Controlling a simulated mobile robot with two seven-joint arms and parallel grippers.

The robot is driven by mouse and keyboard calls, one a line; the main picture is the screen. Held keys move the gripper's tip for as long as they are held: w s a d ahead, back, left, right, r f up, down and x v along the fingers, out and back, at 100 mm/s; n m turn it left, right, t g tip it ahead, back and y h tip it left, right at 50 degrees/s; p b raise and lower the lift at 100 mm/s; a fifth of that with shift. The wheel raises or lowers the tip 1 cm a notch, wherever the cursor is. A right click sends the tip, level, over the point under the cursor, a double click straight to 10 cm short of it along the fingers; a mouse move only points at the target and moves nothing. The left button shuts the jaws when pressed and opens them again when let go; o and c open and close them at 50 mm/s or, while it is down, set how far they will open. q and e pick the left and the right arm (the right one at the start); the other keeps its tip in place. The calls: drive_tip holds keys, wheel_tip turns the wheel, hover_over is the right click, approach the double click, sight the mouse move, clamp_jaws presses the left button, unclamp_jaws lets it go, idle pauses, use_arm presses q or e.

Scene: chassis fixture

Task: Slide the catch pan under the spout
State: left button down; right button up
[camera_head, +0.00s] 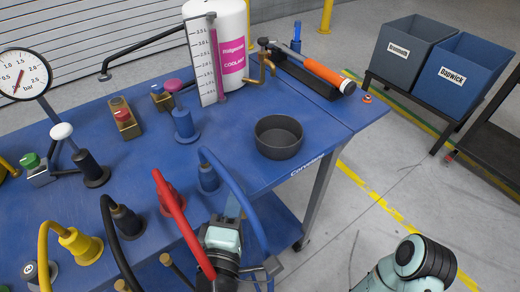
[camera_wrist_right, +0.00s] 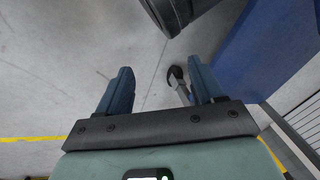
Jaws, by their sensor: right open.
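The catch pan (camera_head: 279,146), a dark round open pan, stands upright near the table's right front edge. The brass spout (camera_head: 262,68) sticks out beside the base of the white coolant tank (camera_head: 231,24). The pan is in front of the spout and apart from it. My left gripper (camera_head: 232,206) is at the bottom middle of the head view, among the hoses and left of the pan; its fingers are partly hidden. My right gripper (camera_wrist_right: 161,88) is open and empty in the right wrist view, over the floor beside the table.
A black tray with an orange-handled tool (camera_head: 329,75) lies behind the pan on the right. A blue post (camera_head: 186,126) and a red-topped block (camera_head: 127,123) stand left of the pan. Red and blue hoses arch at the front. Two bins stand at right.

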sight(298, 141)
use_arm(q)
drive_tip(key=w+p, duration=0.1)
drive_tip(key=w, duration=0.2)
drive_tip(key=w+d+p, duration=0.1)
drive_tip(key=w+p, duration=0.1)
drive_tip(key=w, duration=0.1)
drive_tip(key=w+p, duration=0.1)
drive_tip(key=w, duration=0.2)
drive_tip(key=shift+w+d+r+p, duration=0.1)
drive_tip(key=shift+d+p, duration=0.15)
drive_tip(key=shift+p, duration=0.05)
drive_tip(key=shift+w+d, duration=0.75)
drive_tip(key=shift+d, duration=0.3)
drive_tip(key=shift+w+d, duration=0.4)
drive_tip(key=shift+d, duration=0.15)
use_arm(e)
drive_tip(key=s+a+r+g+y, duration=0.1)
drive_tip(key=s+a+r+g, duration=0.1)
drive_tip(key=s+a+r, duration=0.2)
drive_tip(key=shift+s+r+n, duration=0.3)
drive_tip(key=shift+s+r, duration=0.75)
drive_tip(key=shift+s, duration=0.65)
